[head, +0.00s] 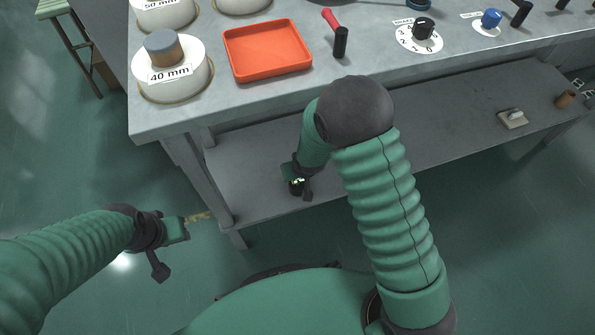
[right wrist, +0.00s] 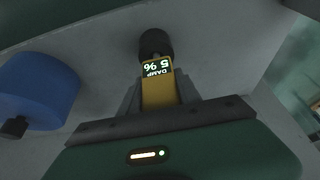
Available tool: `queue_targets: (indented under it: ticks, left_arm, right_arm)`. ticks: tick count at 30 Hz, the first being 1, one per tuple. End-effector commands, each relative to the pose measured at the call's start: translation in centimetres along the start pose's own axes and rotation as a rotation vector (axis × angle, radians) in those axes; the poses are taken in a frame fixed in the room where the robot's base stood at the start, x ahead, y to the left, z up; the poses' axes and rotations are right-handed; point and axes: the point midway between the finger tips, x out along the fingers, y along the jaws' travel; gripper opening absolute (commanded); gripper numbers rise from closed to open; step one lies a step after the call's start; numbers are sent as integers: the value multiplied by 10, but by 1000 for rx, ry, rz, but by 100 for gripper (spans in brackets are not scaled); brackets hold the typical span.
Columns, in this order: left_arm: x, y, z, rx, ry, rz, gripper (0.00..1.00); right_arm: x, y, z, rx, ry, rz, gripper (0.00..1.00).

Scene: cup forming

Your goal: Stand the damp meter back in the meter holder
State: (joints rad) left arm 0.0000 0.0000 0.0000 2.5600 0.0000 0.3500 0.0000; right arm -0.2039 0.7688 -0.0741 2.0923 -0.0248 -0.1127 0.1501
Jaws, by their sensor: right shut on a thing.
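The damp meter (right wrist: 158,88) is a yellow block with a dark display reading DAMP and digits, upside down in the right wrist view. My right gripper (right wrist: 157,100) is shut on it, with a grey finger on each side. A dark round piece (right wrist: 154,43) shows just beyond the meter; I cannot tell whether it belongs to it. In the head view my right gripper (head: 297,186) is low over the lower shelf. My left gripper (head: 188,222) is left of the bench leg, beside a small yellowish piece; its jaws are unclear. I cannot identify the meter holder with certainty.
A pale block with an upright piece (head: 513,119) and a brown cup (head: 565,99) stand at the right of the lower shelf (head: 440,130). A blue cylinder (right wrist: 38,90) is left in the wrist view. An orange tray (head: 267,52) sits on the bench top. The shelf's middle looks clear.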

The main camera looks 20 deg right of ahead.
Motion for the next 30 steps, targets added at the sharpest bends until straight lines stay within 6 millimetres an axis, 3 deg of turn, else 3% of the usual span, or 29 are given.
queue_targets:
  ticks: [30]
  left_arm:
    - [9, 0, 2, 0, 0, 0, 36]
  right_arm:
    - [13, 0, 5, 0, 1, 0, 0]
